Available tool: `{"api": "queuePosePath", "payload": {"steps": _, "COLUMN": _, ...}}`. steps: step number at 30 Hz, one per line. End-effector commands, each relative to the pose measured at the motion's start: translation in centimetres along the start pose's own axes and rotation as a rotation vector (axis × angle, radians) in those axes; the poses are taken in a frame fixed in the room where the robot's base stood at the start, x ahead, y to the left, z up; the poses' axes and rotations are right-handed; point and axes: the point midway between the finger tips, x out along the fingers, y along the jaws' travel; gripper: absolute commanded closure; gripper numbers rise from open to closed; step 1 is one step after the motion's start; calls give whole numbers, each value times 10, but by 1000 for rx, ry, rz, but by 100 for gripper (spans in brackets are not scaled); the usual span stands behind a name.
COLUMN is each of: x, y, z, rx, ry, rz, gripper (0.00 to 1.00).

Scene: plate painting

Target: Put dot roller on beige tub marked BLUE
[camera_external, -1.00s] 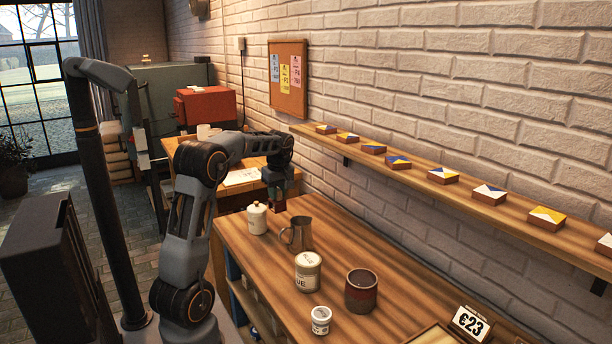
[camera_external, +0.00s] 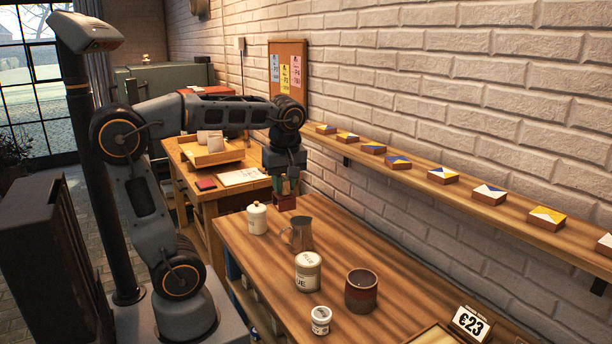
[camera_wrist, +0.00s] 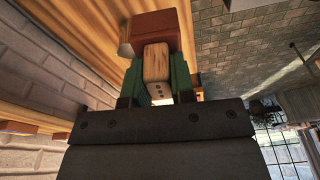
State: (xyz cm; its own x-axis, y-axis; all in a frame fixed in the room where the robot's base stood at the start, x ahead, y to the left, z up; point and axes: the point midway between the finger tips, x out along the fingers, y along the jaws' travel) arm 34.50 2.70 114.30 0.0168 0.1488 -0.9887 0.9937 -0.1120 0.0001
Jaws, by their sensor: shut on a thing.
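My gripper (camera_external: 284,185) is shut on the dot roller (camera_external: 285,203), which shows a reddish-brown end below the green fingers. In the wrist view, the green fingers (camera_wrist: 156,82) clasp the roller's wooden part (camera_wrist: 156,62); dark dots show on its pale end, and the reddish-brown block is beyond it. The roller is held above the far end of the wooden table. The beige tub marked BLUE (camera_external: 307,273) stands upright on the table, nearer the camera, with only "UE" readable on its side. My gripper is apart from it, behind it in the external view.
A red-brown cup (camera_external: 361,291) and a small white jar (camera_external: 320,320) are near the tub. A wall shelf (camera_external: 410,172) with painted tiles runs along the right.

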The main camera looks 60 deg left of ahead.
Motion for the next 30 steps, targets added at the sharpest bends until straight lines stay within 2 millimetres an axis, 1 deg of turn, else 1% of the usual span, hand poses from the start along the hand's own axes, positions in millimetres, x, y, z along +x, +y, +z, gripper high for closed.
{"api": "queuePosePath", "payload": {"steps": 1, "x": -6, "y": -18, "z": 12, "rx": -32, "ry": 0, "rz": -4, "gripper": 100}}
{"api": "queuePosePath", "payload": {"steps": 2, "x": -3, "y": -27, "z": 17, "rx": -62, "ry": 0, "rz": -9, "gripper": 100}}
{"api": "queuePosePath", "payload": {"steps": 3, "x": 2, "y": -38, "z": 23, "rx": -108, "ry": 0, "rz": -16, "gripper": 100}}
{"api": "queuePosePath", "payload": {"steps": 6, "x": 20, "y": -59, "z": 30, "rx": -236, "ry": 0, "rz": -36, "gripper": 100}}
{"api": "queuePosePath", "payload": {"steps": 10, "x": 36, "y": -72, "z": 32, "rx": -375, "ry": 1, "rz": -58, "gripper": 100}}
{"api": "queuePosePath", "payload": {"steps": 14, "x": 37, "y": -72, "z": 32, "rx": -458, "ry": 0, "rz": -70, "gripper": 100}}
{"api": "queuePosePath", "payload": {"steps": 17, "x": 41, "y": -64, "z": 31, "rx": -489, "ry": 1, "rz": -78, "gripper": 100}}
{"api": "queuePosePath", "payload": {"steps": 20, "x": 49, "y": -47, "z": 30, "rx": -500, "ry": 1, "rz": -84, "gripper": 100}}
{"api": "queuePosePath", "payload": {"steps": 28, "x": 78, "y": 16, "z": 25, "rx": -499, "ry": 1, "rz": -83, "gripper": 100}}
{"api": "queuePosePath", "payload": {"steps": 30, "x": 92, "y": 27, "z": 25, "rx": -498, "ry": 1, "rz": -84, "gripper": 100}}
